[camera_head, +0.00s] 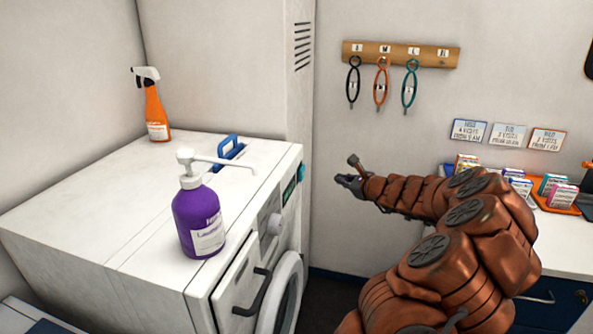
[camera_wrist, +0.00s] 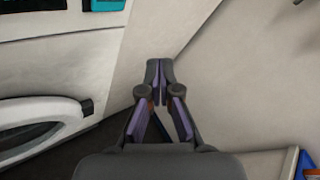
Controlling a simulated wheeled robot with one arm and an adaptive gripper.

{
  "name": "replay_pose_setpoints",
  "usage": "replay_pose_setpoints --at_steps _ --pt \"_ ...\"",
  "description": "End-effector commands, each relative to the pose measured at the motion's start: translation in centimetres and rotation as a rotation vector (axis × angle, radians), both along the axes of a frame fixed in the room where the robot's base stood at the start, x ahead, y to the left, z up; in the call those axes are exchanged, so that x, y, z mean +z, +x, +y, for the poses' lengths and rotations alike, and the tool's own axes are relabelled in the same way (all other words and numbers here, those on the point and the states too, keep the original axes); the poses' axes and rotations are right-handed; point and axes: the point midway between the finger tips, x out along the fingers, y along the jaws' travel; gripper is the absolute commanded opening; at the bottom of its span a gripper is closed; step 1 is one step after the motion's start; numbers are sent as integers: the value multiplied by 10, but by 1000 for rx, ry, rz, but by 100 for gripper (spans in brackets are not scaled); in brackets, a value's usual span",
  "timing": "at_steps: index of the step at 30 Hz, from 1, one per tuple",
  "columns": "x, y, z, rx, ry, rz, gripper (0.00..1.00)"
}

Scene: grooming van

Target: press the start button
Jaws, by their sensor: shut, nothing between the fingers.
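The white washing machine (camera_head: 90,235) stands at the left, with its control panel on the side facing right. A small teal part that looks like the start button (camera_head: 301,172) sits at the panel's far end, beside a dark display (camera_head: 289,190). In the wrist view, the teal part (camera_wrist: 104,5) and the display (camera_wrist: 38,4) are cut off by the top edge. My gripper (camera_head: 340,180) is shut and empty, to the right of the panel and apart from it. In the wrist view its fingertips (camera_wrist: 160,76) meet in front of a pale wall, with the button up and left.
A tall white cabinet (camera_head: 220,70) stands behind. A counter holds small boxes at right.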

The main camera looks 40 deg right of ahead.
Motion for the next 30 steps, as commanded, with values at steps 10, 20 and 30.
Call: replay_pose_setpoints --at_steps 10,20,30 --pt "-1 -4 -6 -13 4 0 0" --pt "-3 13 7 -8 2 0 0" --pt "-3 47 32 -7 1 -1 0"
